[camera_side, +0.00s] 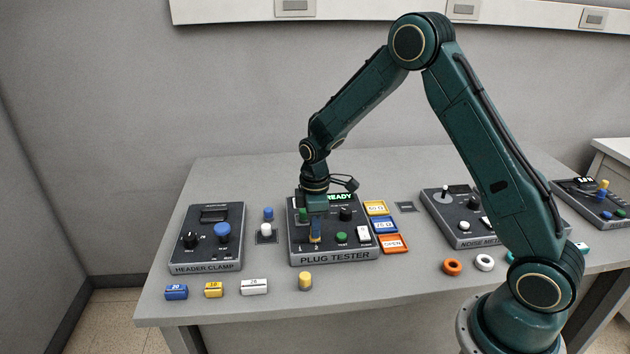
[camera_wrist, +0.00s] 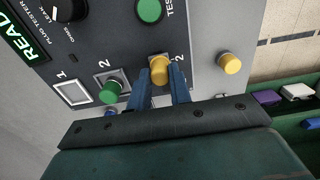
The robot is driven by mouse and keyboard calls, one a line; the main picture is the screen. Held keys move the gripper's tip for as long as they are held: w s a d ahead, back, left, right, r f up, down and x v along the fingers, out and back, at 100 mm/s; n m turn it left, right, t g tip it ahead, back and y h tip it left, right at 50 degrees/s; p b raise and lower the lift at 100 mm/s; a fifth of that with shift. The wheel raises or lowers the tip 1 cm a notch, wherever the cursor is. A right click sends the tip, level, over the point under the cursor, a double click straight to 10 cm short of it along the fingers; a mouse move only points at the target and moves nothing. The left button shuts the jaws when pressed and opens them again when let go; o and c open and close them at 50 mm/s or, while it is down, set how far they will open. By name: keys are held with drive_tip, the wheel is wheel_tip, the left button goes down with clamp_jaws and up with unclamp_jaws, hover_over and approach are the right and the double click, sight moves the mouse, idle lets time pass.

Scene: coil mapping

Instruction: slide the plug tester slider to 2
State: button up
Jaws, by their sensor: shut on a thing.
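The plug tester (camera_side: 330,249) is a dark box with a lit READY display, which also shows in the wrist view (camera_wrist: 92,47). My gripper (camera_wrist: 161,78) is at the front part of its panel, with blue fingers shut on the yellow slider knob (camera_wrist: 160,69). The knob is close beside a printed 2. In the side view my gripper (camera_side: 315,233) hides most of the knob; a printed 1 shows farther left on the panel. My gripper body covers the near part of the slider track in the wrist view.
A green plug (camera_wrist: 110,91) sits in a panel socket behind the slider. A green TEST button (camera_side: 341,238) is to the right. A loose yellow cylinder (camera_side: 305,280) stands in front of the box. The header clamp (camera_side: 207,267) is left, the noise meter (camera_side: 476,243) right.

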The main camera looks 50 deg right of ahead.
drive_tip(key=shift+w, duration=0.1)
drive_tip(key=o, duration=0.8)
drive_tip(key=shift+c, duration=0.2)
drive_tip(key=shift+r, duration=0.2)
drive_tip(key=shift+r, duration=3.35)
